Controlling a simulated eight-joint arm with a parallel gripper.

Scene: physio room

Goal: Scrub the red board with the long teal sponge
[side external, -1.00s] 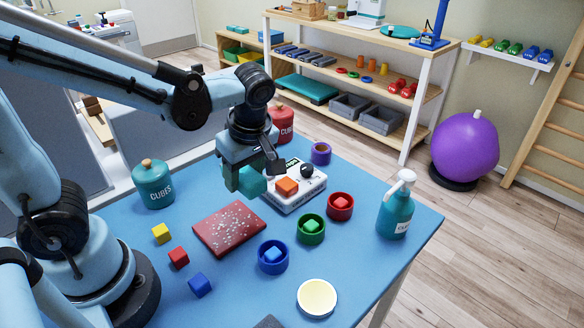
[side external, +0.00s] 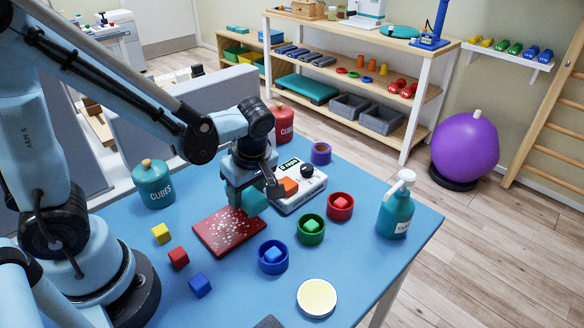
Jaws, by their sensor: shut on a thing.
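The red board (side external: 226,238) lies flat on the blue table, with pale specks scattered over its top. My gripper (side external: 246,186) points down over the board's far right part and is shut on the teal sponge (side external: 254,203). The sponge is at or just above the board's far right corner; whether it touches the board I cannot tell. Part of the sponge is hidden by my gripper's fingers.
Blue (side external: 273,265), green (side external: 311,238) and red (side external: 340,213) cups with cubes stand right of the board. Loose cubes lie to its left. A teal bottle (side external: 396,212) stands at the right edge.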

